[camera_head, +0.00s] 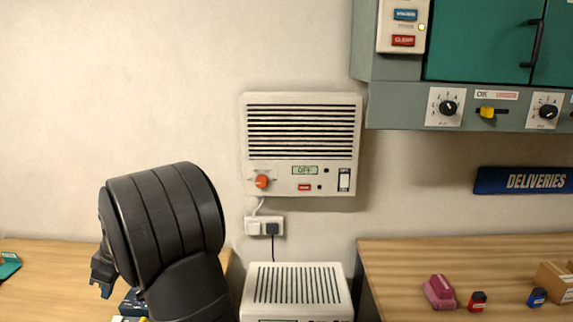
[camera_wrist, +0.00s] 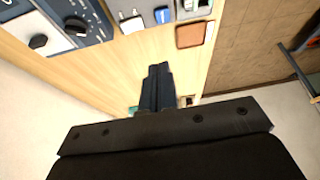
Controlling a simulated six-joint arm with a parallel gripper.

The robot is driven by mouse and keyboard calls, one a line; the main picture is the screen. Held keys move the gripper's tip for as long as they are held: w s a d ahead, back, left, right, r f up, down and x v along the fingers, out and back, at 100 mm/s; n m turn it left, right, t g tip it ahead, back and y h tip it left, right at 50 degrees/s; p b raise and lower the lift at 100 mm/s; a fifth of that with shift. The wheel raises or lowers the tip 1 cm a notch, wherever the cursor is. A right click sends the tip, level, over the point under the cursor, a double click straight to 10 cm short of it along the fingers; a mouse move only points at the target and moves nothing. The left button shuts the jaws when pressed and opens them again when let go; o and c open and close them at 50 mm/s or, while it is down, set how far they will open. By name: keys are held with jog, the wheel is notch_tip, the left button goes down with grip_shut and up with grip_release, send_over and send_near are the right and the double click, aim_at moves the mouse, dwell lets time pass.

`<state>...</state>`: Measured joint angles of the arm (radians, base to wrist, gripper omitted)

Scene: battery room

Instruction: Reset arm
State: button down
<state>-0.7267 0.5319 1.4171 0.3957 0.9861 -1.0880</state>
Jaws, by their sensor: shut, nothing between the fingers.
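My arm's dark, ribbed upper part fills the lower left of the head view, in front of the wall and the left table. My gripper shows in part at its left side (camera_head: 103,275), over the left table. In the wrist view my gripper (camera_wrist: 158,72) is shut, its dark fingers together with nothing between them. It points out over the wooden table (camera_wrist: 120,75), apart from the things lying there.
A wall unit (camera_head: 303,180) reads OFF; a white slotted box (camera_head: 297,285) stands below. A green cabinet (camera_head: 480,45) hangs upper right. The right table (camera_head: 400,255) holds a pink object (camera_head: 438,292), small red (camera_head: 478,301) and blue (camera_head: 537,297) items, and a cardboard box (camera_head: 555,282).

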jog(key=shift+a+r+t+h, duration=0.65)
jog(key=shift+r+t+h, duration=0.7)
jog(key=shift+r, duration=1.45)
jog(key=s+x, duration=0.1)
jog(key=x, duration=0.6)
jog(key=shift+w+a+f, duration=0.2)
jog(key=shift+w, duration=0.05)
